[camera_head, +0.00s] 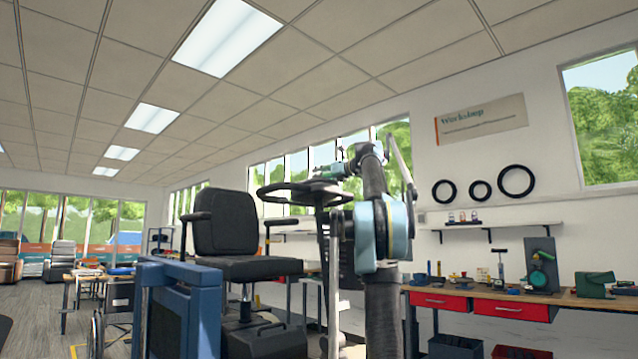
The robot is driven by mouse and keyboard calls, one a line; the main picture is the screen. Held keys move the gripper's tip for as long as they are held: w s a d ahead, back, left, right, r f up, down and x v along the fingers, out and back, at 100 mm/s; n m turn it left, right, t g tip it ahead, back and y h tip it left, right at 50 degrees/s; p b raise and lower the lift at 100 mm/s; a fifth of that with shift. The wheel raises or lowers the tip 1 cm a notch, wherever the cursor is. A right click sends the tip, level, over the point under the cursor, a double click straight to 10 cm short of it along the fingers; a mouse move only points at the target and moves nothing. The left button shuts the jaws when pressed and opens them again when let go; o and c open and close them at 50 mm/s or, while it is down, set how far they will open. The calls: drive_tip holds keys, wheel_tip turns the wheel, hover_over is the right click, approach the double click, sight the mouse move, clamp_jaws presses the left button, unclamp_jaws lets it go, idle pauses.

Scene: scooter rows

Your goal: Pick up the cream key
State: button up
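I cannot make out the cream key in the head view. My arm rises right of the middle, with a light blue and black joint on it. My gripper (336,170) appears to be at the arm's folded upper end, beside the scooter's dark steering handle (303,191). It is small and partly covered by my own links, so I cannot tell whether its fingers are open or shut. A mobility scooter with a black seat (226,222) stands just left of my arm.
A blue frame (178,310) stands close in front of the scooter. A workbench with red drawers (480,306) carries tools along the right wall. A shelf (490,226) holds small items. Tables and armchairs are at the far left, with open grey floor (35,310) before them.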

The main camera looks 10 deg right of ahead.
drive_tip(key=shift+w+a, duration=0.35)
drive_tip(key=shift+w, duration=0.15)
drive_tip(key=shift+c, duration=0.3)
drive_tip(key=c, duration=0.8)
drive_tip(key=shift+c, duration=0.2)
